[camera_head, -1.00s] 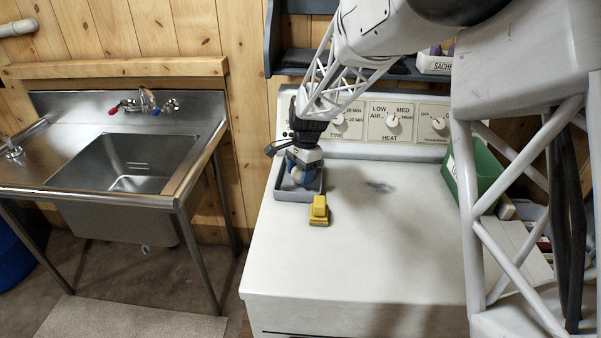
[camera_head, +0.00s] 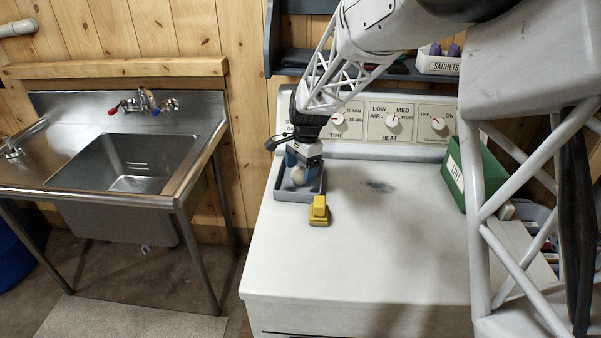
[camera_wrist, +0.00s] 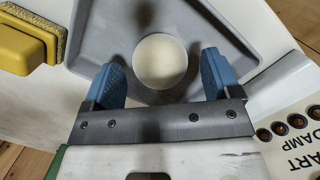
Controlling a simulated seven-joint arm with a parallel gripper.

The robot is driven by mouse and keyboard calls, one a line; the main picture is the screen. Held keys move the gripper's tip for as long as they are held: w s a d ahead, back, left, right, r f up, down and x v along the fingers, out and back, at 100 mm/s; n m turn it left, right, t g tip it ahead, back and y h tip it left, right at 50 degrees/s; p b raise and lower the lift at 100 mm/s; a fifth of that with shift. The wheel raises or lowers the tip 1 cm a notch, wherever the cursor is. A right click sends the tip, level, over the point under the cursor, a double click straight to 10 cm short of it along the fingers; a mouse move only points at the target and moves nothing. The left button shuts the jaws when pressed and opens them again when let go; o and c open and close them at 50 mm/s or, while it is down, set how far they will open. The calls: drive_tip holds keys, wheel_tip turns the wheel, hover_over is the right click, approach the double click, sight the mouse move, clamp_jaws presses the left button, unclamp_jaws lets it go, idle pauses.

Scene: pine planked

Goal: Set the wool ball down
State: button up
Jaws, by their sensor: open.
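The wool ball (camera_wrist: 160,61) is cream-white and round. In the wrist view it lies in the grey tray (camera_wrist: 98,35), in front of and partly between my blue fingertips, with a gap on each side. My gripper (camera_wrist: 162,78) is open. In the head view my gripper (camera_head: 301,165) points down over the tray (camera_head: 293,196) at the back left of the white dryer top.
A yellow sponge-like block (camera_head: 319,211) stands just in front of the tray. A green box marked LINT (camera_head: 478,175) stands at the right. The control panel (camera_head: 400,122) rises behind the tray. The middle and front of the dryer top are clear.

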wheel_tip(320, 180, up, 10)
drive_tip(key=w+d, duration=0.1)
drive_tip(key=shift+r, duration=0.15)
idle(0.9)
drive_tip(key=shift+d, duration=0.15)
drive_tip(key=s+d+r+n+t, duration=0.1)
drive_tip(key=s+d+r+n, duration=0.15)
drive_tip(key=s+d, duration=0.55)
drive_tip(key=s+d+r+n+t, duration=0.15)
drive_tip(key=s+d+r, duration=0.35)
drive_tip(key=s, duration=0.5)
drive_tip(key=s+d+f+n, duration=0.1)
drive_tip(key=s+d, duration=0.2)
drive_tip(key=s, duration=0.4)
drive_tip(key=s+d+f+n+t+h, duration=0.1)
drive_tip(key=s+d+f+n, duration=0.1)
drive_tip(key=s+d, duration=0.2)
drive_tip(key=s+d+f+n, duration=0.1)
drive_tip(key=s+d+n, duration=0.1)
drive_tip(key=s, duration=0.9)
drive_tip(key=shift+d+f+h, duration=0.3)
drive_tip(key=shift+d+f, duration=0.05)
drive_tip(key=shift+d, duration=0.3)
